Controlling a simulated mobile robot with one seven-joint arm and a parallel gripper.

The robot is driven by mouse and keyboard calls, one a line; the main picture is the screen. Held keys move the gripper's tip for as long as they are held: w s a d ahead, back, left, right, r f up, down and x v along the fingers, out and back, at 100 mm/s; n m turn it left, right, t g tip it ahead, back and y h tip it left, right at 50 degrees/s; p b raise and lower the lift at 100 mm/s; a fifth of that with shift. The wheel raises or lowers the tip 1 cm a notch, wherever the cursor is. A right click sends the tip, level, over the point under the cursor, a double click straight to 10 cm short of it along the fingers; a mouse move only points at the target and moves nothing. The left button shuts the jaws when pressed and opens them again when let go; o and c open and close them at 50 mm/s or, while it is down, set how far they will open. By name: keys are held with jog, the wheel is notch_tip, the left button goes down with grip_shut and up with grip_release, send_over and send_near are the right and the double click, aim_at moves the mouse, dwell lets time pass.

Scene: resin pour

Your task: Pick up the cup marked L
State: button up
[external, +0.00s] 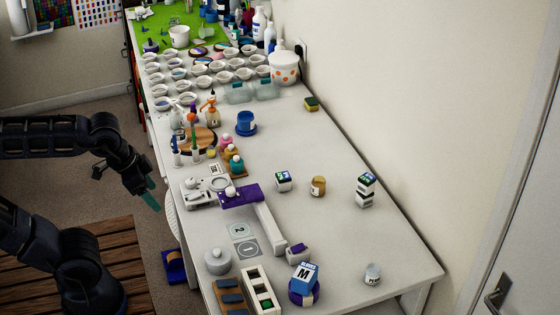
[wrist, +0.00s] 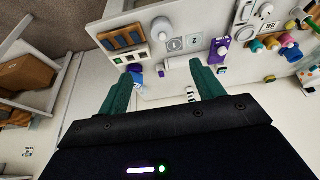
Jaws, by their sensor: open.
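I cannot read an L on any cup. A white cup (external: 180,40) stands on the green mat at the far end of the table, its mark too small to read. A small white pot (external: 373,275) with dark, unreadable marking stands near the table's front right corner. My gripper (external: 152,197) is off the table's left edge, far from both. In the wrist view my gripper (wrist: 162,69) shows two teal fingers spread wide with nothing between them.
The white table (external: 330,230) holds many small bowls, bottles, a purple-topped device (external: 240,195) and a blue box marked M (external: 304,277). A wall runs along the right. A wooden slatted platform (external: 110,255) lies on the floor at left.

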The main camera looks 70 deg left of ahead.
jog(key=shift+w, duration=0.1)
dwell(0.5)
jog(key=w+a+r+m+g, duration=0.2)
jog(key=w+a+r+m, duration=0.1)
jog(key=w+a, duration=0.85)
jog(key=w+a+f+m, duration=0.1)
jog(key=w+a, duration=0.4)
jog(key=a, duration=0.3)
jog(key=w+a+f+m, duration=0.1)
jog(key=w+a+f, duration=0.1)
jog(key=w+a, duration=0.5)
jog(key=m+h, duration=0.3)
jog(key=m, duration=0.1)
send_over(184, 139)
jog(key=s+a, duration=0.4)
jog(key=a, duration=0.1)
notch_tip(184, 139, down, 17)
jog(key=shift+t, duration=0.3)
jog(key=x, duration=1)
jog(key=shift+w+d+f, duration=0.1)
jog(key=shift+d+f, duration=0.05)
jog(key=shift+d, duration=0.25)
